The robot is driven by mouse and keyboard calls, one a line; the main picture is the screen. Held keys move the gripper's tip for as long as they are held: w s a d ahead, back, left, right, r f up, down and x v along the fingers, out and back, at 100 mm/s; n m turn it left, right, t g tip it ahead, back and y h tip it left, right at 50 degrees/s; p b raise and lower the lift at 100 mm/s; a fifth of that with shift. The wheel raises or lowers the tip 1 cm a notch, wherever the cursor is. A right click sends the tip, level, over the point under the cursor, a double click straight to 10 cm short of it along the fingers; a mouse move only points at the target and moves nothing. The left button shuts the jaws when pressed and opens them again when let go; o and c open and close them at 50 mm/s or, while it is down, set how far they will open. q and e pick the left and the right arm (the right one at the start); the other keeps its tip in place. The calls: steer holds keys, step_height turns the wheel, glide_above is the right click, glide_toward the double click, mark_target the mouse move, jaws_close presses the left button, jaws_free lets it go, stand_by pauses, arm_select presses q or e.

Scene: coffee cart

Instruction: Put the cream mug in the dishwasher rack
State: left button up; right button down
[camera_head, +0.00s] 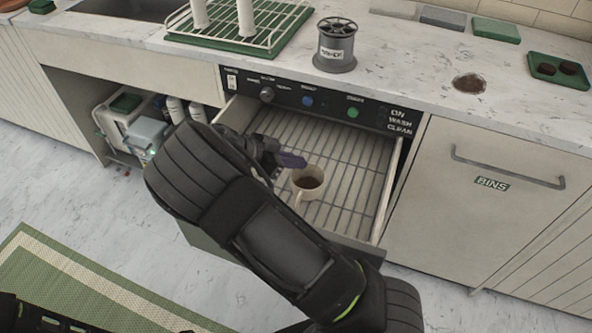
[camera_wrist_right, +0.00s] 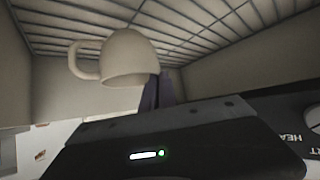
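The cream mug (camera_head: 309,183) is upright over the open dishwasher rack (camera_head: 345,190), with a dark inside and its handle toward the front. My right gripper (camera_head: 291,160) reaches in from above, its fingertips at the mug's rim. In the right wrist view the mug (camera_wrist_right: 125,58) has its rim toward my right gripper (camera_wrist_right: 160,92), whose fingers are close together on the mug's side wall. The wire rack (camera_wrist_right: 215,25) is beyond it. I cannot tell whether the mug's base touches the wires. My left gripper is not in view.
The counter (camera_head: 420,60) runs above the drawer, with a dark grey canister (camera_head: 336,47) and a white drying rack (camera_head: 240,28) on it. A bins door (camera_head: 500,190) is to the right. The rack around the mug is clear where I see it.

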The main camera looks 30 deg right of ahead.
mark_target(296, 171)
steer(key=shift+f, duration=1.85)
steer(key=c, duration=2.1)
jaws_free()
steer(key=shift+c, duration=0.2)
steer(key=o, duration=0.5)
steer(key=shift+a, duration=0.1)
steer(key=v, duration=1.2)
